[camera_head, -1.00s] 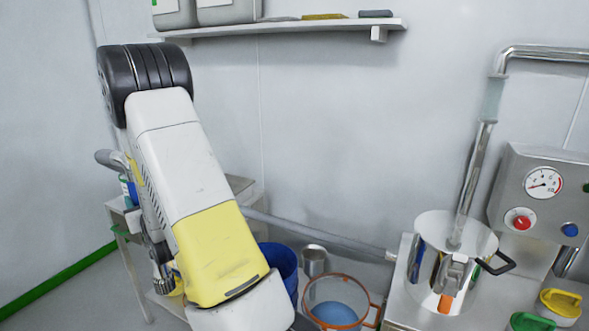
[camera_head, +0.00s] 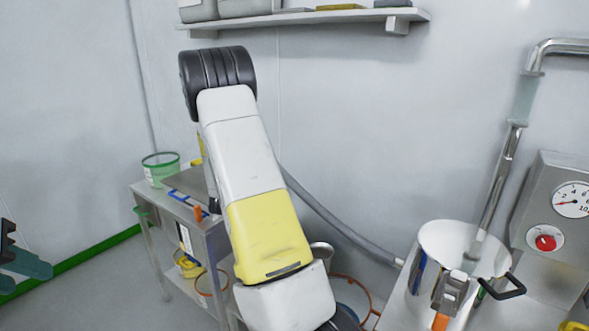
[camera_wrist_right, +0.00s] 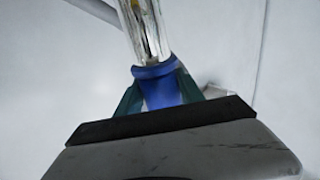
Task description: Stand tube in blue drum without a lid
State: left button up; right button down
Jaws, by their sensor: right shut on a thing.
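In the right wrist view, my right gripper (camera_wrist_right: 160,97) is shut on the blue collar of a shiny tube (camera_wrist_right: 145,30). The tube runs up out of the top of that view; its far end is not seen. In the head view, my white and yellow right arm hides this gripper and the tube. My left gripper (camera_head: 22,262) shows only partly at the left edge, dark with teal fingers, away from the cart; its opening is unclear. The open blue drum is hidden now, apparently behind my arm.
A steel cart (camera_head: 213,235) stands left of my arm, with a green-rimmed tub (camera_head: 160,170) on top. A grey hose (camera_head: 335,222) runs from behind my arm to a steel bench. A steel pot (camera_head: 430,265) and gauge panel (camera_head: 560,215) are at right. A wall shelf (camera_head: 310,18) hangs above.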

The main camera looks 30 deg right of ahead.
jog(key=s+d+f+m+g+h, duration=0.1)
jog(key=s+d+m+g+h, duration=0.1)
jog(key=s+d+m+g, duration=0.45)
jog(key=s+d+f+m+g+h, duration=0.1)
jog(key=d+g+h, duration=0.25)
jog(key=d, duration=0.65)
jog(key=s+d+f+m+g+h, duration=0.2)
jog(key=s+d+m+g, duration=0.2)
jog(key=d+g, duration=0.3)
jog(key=w+a+n+t+y, duration=0.2)
jog(key=w+a+n+t, duration=0.25)
jog(key=a+t, duration=0.35)
jog(key=w+a+n+t+y, duration=0.25)
jog(key=w+a+t, duration=0.25)
jog(key=a, duration=0.4)
notch_tip(320, 180, down, 29)
jog(key=h, duration=0.1)
jog(key=shift+s+n, duration=0.2)
jog(key=shift+n, duration=0.15)
jog(key=shift+a+r, duration=0.1)
jog(key=shift+r, duration=0.05)
jog(key=c, duration=0.7)
grip_release()
jog(key=shift+o, duration=0.2)
jog(key=v, duration=0.7)
jog(key=shift+s+a, duration=0.25)
jog(key=shift+a, duration=0.05)
